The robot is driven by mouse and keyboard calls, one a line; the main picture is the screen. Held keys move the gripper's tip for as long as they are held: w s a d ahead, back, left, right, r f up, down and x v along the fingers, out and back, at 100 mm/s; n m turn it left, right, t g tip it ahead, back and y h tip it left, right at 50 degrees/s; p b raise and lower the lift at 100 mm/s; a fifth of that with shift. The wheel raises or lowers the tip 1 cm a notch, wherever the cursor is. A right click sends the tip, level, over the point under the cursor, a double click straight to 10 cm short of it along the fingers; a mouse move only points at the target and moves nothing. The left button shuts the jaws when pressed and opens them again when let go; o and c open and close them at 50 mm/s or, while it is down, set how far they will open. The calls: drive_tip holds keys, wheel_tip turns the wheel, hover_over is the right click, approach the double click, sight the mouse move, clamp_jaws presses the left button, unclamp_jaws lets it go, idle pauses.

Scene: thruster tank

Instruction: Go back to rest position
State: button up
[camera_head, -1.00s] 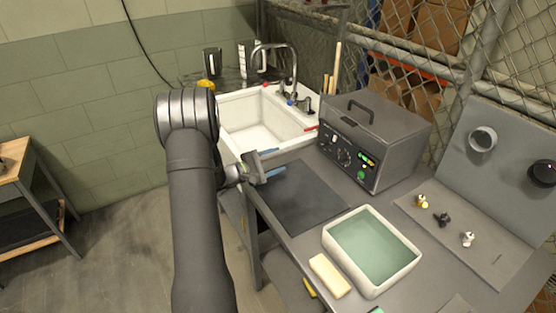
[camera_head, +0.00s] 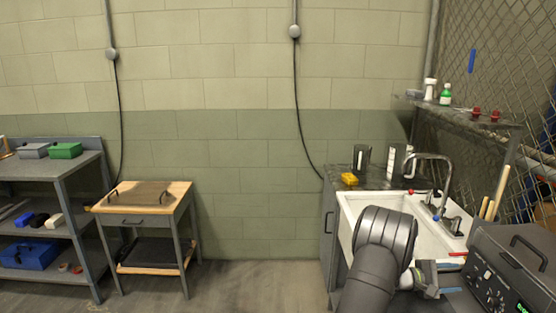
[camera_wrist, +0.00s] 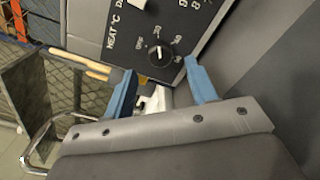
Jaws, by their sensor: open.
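My gripper (camera_head: 452,278) is at the lower right of the head view, in front of the sink (camera_head: 347,240) and left of the grey heater box (camera_head: 500,283). In the wrist view its two blue fingers stand apart, and my gripper (camera_wrist: 160,77) is open with nothing held between them. The box's dark control panel with a knob (camera_wrist: 158,53) lies beyond the fingers. The bench top under my gripper is out of the head view.
A chrome faucet (camera_head: 447,180) and wooden rods (camera_head: 498,192) rise near the sink. A wooden-topped cart (camera_head: 118,208) and a shelf unit (camera_head: 85,170) stand left. Floor between cart and sink is free.

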sight(467, 276)
drive_tip(key=shift+d, duration=1.9)
drive_tip(key=shift+a, duration=0.1)
drive_tip(key=a, duration=1.8)
drive_tip(key=shift+r, duration=0.1)
drive_tip(key=d, duration=1.7)
drive_tip(key=shift+s+d, duration=0.1)
drive_tip(key=shift+d, duration=0.55)
drive_tip(key=shift+a+n, duration=0.1)
drive_tip(key=shift+n, duration=0.5)
drive_tip(key=n, duration=0.4)
drive_tip(key=shift+n, duration=0.3)
drive_tip(key=n, duration=0.5)
drive_tip(key=shift+n, duration=0.4)
drive_tip(key=shift+a, duration=0.65)
